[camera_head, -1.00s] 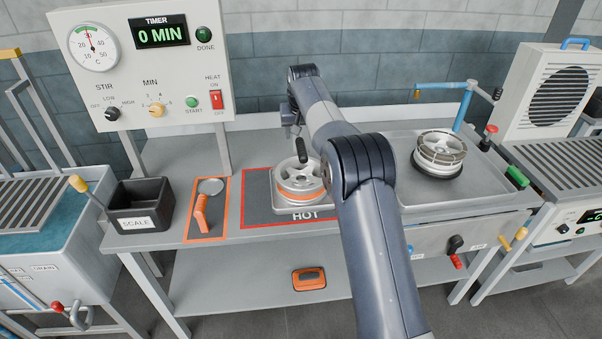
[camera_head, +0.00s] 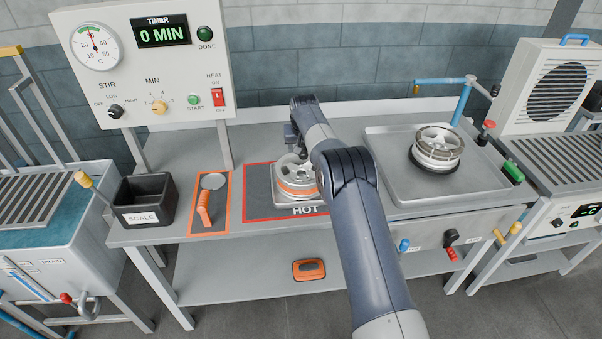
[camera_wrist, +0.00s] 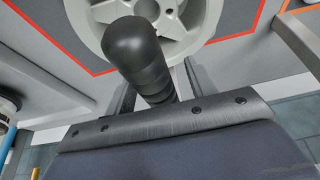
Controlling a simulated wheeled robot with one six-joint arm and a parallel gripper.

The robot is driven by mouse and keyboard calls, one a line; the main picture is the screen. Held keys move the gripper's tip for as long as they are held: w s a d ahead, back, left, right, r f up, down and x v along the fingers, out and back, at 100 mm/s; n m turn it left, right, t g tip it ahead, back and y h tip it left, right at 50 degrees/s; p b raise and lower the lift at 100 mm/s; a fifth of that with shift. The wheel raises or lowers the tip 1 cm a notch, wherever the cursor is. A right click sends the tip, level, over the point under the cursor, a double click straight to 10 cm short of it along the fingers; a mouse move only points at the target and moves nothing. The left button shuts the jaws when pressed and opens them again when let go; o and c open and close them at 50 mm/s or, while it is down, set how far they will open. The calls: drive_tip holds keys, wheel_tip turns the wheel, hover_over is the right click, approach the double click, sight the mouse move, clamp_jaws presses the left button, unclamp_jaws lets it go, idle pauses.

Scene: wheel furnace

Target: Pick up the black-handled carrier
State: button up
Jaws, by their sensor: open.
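The carrier's black handle (camera_wrist: 138,48) stands up over a silver wheel (camera_wrist: 188,38) in the wrist view. My gripper (camera_wrist: 160,87) is open, with one finger on each side of the handle's lower part in the wrist view. I cannot tell whether either finger touches it. In the head view my gripper (camera_head: 293,140) is just above the wheel, and it and my arm hide most of the handle.
The dark HOT mat (camera_head: 257,187) has a red border. An orange-handled tool (camera_head: 204,207) and a black SCALE bin (camera_head: 145,203) are to its left. A second wheel (camera_head: 437,145) stands in a large tray (camera_head: 386,153) at right. The timer panel (camera_head: 147,70) rises behind.

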drive_tip(key=shift+c, duration=0.5)
clamp_jaws()
drive_tip(key=shift+w+r, duration=0.15)
